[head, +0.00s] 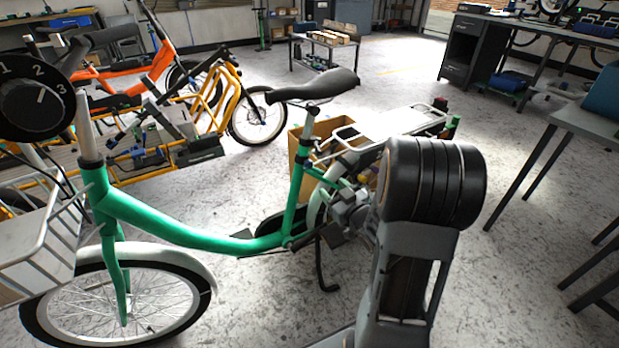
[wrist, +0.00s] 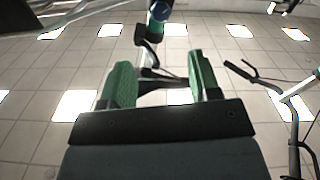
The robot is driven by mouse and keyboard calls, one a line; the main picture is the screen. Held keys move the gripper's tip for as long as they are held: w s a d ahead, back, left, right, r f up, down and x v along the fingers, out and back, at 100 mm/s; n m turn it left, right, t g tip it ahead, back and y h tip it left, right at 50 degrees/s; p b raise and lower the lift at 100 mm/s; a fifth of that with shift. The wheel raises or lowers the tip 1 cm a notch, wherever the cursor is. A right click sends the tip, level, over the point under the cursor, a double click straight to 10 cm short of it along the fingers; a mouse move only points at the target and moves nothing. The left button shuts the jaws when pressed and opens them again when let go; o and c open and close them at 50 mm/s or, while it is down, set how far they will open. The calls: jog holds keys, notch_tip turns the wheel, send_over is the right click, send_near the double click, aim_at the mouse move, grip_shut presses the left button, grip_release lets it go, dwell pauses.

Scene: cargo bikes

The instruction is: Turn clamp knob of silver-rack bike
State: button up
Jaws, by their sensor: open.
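The green bike (head: 180,222) stands across the head view, with a black saddle (head: 315,86) and a silver rear rack (head: 395,124). My gripper (wrist: 160,60) is open, its two green fingers apart in the wrist view. A dark clamp part with a lever-like shape (wrist: 148,42) shows beyond and between the fingertips, below a blue-green tube (wrist: 158,12). I cannot tell for sure whether it is the clamp knob, or whether the fingers touch it.
A cardboard box (head: 302,150) stands behind the seat tube. Orange and yellow cargo bikes are at the left. A black numbered dial (head: 35,105) and a white front basket (head: 30,250) are close at left. A workbench (head: 590,125) is at right.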

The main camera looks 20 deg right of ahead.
aim_at(310, 166)
jog(key=w+b, duration=0.1)
jog(key=w, duration=0.3)
jog(key=w+a+b, duration=0.1)
jog(key=w, duration=0.8)
jog(key=shift+w+a+f+b, duration=0.15)
jog(key=shift+w+a+b, duration=0.1)
jog(key=shift+b, duration=0.15)
jog(key=c, duration=0.9)
